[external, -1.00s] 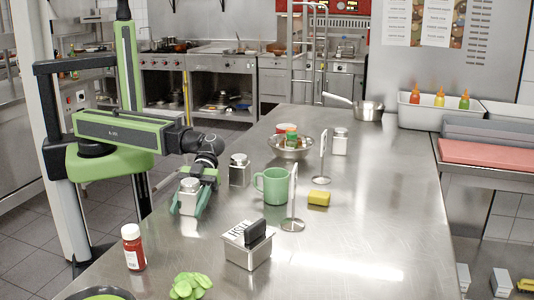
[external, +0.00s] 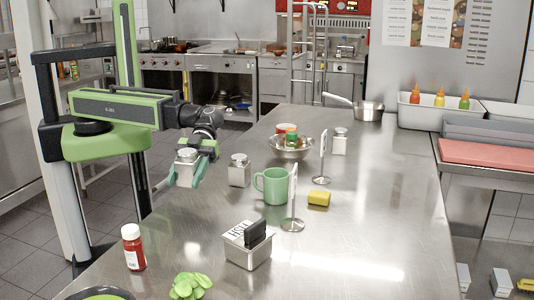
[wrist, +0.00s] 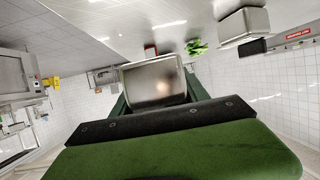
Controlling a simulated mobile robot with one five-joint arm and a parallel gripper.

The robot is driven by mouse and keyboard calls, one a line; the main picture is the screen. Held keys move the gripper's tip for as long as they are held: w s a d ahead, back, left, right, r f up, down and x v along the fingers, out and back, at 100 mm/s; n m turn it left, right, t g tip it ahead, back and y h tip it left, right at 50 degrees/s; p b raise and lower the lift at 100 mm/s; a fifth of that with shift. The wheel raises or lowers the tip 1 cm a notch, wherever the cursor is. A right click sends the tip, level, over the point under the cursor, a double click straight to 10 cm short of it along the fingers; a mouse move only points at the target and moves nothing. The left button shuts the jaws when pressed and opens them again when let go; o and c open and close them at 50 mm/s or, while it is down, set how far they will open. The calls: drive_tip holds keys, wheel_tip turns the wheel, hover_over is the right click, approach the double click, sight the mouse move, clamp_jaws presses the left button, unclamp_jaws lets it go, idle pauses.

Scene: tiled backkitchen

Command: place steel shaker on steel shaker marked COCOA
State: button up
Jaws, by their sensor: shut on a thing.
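My gripper (external: 190,172) is shut on a steel shaker (external: 186,161), held upright above the counter's left edge. In the wrist view the held shaker (wrist: 155,82) fills the space between the fingers. A second steel shaker (external: 239,171) stands on the counter just to the right of my gripper, apart from it. A third steel shaker (external: 339,142) stands farther back on the right, behind a card stand. No COCOA lettering is readable on any of them.
A green mug (external: 276,186), a yellow sponge (external: 319,199) and card stands (external: 293,200) are right of the near shaker. A bowl (external: 290,148) stands behind. A red-filled jar (external: 133,248), a steel tub (external: 247,252) and green leaves (external: 190,286) are in front.

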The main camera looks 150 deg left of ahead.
drive_tip(key=shift+r, duration=0.85)
drive_tip(key=shift+f, duration=0.15)
